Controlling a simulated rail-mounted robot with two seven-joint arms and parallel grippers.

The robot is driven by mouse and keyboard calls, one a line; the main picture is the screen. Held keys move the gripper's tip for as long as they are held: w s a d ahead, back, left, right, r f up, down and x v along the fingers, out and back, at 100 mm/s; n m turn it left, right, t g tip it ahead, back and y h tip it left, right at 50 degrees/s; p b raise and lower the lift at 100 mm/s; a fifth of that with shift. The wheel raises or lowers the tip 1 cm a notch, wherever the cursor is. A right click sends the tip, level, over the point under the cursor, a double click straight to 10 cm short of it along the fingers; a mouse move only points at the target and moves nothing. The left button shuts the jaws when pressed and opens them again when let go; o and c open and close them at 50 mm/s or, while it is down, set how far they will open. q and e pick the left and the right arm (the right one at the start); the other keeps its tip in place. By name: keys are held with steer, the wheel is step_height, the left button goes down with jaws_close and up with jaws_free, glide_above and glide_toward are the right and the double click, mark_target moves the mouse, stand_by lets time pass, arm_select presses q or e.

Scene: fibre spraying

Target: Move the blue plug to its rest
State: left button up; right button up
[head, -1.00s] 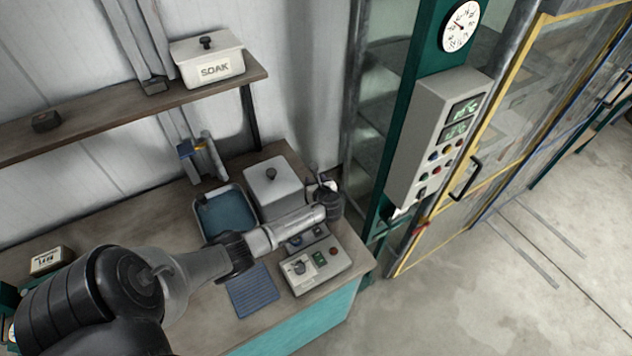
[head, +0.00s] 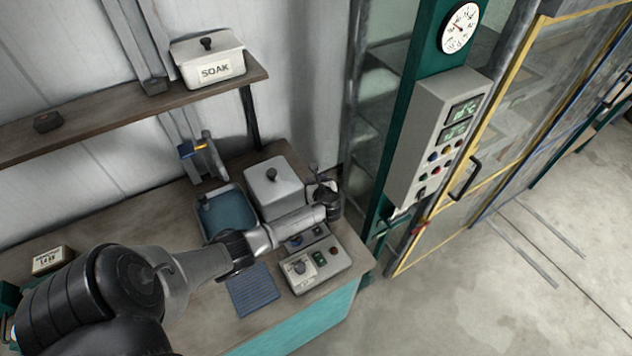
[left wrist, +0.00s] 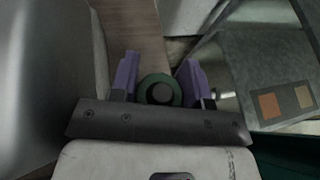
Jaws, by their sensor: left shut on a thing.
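My left gripper (head: 322,188) is at the back right of the bench, beside the grey lidded box. In the left wrist view its purple fingers (left wrist: 158,82) are shut on a round green thing with a dark centre (left wrist: 160,90), seen end-on. Its lower part is hidden, and I see no blue on it. I cannot tell whether that blue piece is the plug. My right gripper is not in view.
The grey lidded box (head: 291,202) and a tray with a blue inside (head: 209,238) stand left of the gripper. A control box (head: 318,277) with knobs is in front, near a blue ribbed mat (head: 253,296). A green post (head: 396,130) rises at the right.

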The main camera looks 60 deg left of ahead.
arm_select(q)
steer(key=shift+r, duration=0.1)
stand_by(0.7)
steer(key=shift+f+b, duration=0.65)
steer(key=shift+f, duration=0.85)
steer(key=shift+r, duration=0.15)
steer(key=shift+r+p, duration=0.3)
steer(key=shift+p, duration=0.15)
steer(key=shift+r+p, duration=0.7)
steer(key=shift+p, duration=0.15)
